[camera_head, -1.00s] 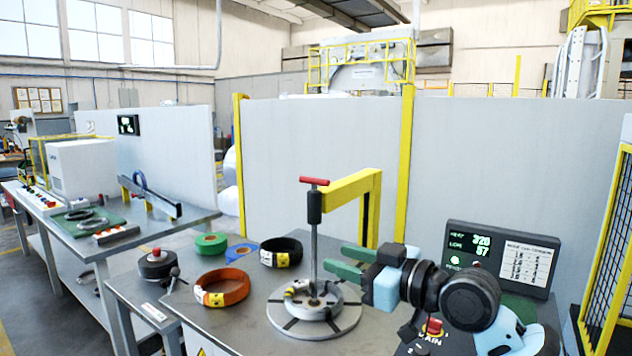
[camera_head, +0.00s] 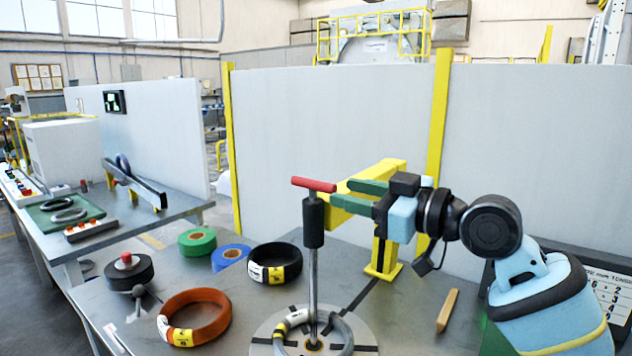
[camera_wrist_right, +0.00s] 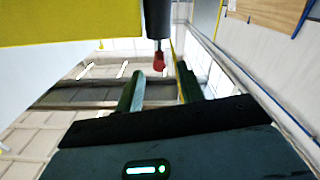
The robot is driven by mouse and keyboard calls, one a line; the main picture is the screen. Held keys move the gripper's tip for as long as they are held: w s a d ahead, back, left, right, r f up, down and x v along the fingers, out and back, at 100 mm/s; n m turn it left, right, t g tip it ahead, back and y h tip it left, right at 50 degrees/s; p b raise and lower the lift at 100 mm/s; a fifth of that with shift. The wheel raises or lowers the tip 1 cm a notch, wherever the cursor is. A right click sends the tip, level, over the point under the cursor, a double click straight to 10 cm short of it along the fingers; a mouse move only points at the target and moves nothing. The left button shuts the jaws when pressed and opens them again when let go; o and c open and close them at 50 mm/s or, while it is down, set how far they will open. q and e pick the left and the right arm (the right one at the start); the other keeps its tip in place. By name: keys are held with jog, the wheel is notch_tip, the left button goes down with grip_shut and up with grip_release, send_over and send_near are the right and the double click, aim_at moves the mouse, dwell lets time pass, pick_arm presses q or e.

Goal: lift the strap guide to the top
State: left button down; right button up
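The strap guide appears to be the black sleeve (camera_head: 313,222) under a red T-handle (camera_head: 314,184), on a thin upright rod (camera_head: 313,285). The rod stands over a coil (camera_head: 340,335) on the round turntable (camera_head: 262,345). My right gripper (camera_head: 345,194) is open and empty, its green fingers pointing left, just right of the sleeve and about level with it. In the right wrist view the dark sleeve (camera_wrist_right: 158,18) and red handle (camera_wrist_right: 159,62) appear between and beyond the open fingers (camera_wrist_right: 158,88). My left gripper is not in view.
A yellow bracket (camera_head: 385,225) stands behind the rod, close to my right gripper. An orange coil (camera_head: 205,325), a black coil (camera_head: 272,275), and green (camera_head: 197,240) and blue (camera_head: 228,258) rolls lie to the left. A wooden block (camera_head: 447,310) lies on the right.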

aim_at(290, 179)
jog(key=shift+p+x, duration=0.4)
jog(key=shift+x, duration=3.55)
jog(key=shift+d, duration=0.1)
grip_shut()
